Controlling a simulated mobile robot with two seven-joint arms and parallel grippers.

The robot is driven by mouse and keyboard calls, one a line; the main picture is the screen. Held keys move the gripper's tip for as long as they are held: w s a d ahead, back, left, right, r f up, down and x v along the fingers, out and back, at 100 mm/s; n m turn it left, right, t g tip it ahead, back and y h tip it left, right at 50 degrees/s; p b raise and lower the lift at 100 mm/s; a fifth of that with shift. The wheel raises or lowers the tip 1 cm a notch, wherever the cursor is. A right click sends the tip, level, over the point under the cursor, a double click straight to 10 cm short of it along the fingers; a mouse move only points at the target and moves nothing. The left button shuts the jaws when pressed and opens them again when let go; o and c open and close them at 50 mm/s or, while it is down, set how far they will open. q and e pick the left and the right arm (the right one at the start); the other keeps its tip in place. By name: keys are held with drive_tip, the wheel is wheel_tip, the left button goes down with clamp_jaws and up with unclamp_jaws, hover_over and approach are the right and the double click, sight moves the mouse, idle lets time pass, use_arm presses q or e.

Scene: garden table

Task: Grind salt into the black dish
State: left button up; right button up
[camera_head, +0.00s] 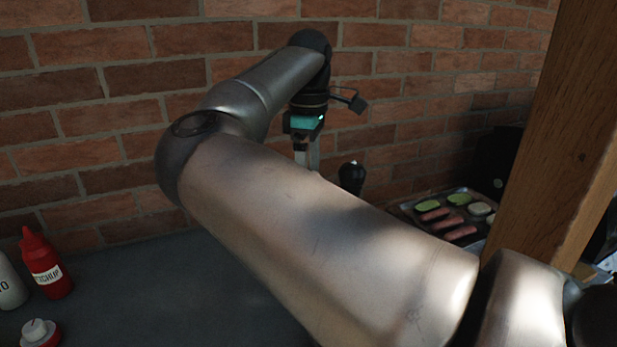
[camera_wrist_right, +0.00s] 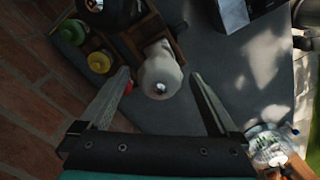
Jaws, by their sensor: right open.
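A white grinder with a shiny metal knob (camera_wrist_right: 161,76) shows in the right wrist view, seen from above beside a wooden holder (camera_wrist_right: 170,30). My right gripper (camera_wrist_right: 160,78) is open, with its fingertips to either side of the white grinder in that view; I cannot tell how far it is from the grinder. In the head view the right gripper (camera_head: 306,158) points down near the brick wall. The dark top of a grinder (camera_head: 351,176) shows just right of it; the forearm hides what is below. I cannot make out the black dish. My left gripper is not in view.
A red ketchup bottle (camera_head: 46,264), a pale bottle (camera_head: 9,284) and a red-and-white container (camera_head: 38,332) stand at left. A tray of food (camera_head: 480,240) lies at right behind a wooden post (camera_head: 560,140). Yellow-capped (camera_wrist_right: 99,62) and green-capped (camera_wrist_right: 73,32) bottles are near the wall.

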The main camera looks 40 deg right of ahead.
drive_tip(key=shift+f, duration=0.1)
drive_tip(key=c, duration=1.4)
drive_tip(key=shift+o, duration=0.2)
drive_tip(key=shift+n, duration=0.3)
drive_tip(key=n, duration=1)
drive_tip(key=n+b, duration=0.1)
drive_tip(key=n, duration=0.3)
idle(0.7)
drive_tip(key=o, duration=1.4)
drive_tip(key=shift+c, duration=0.2)
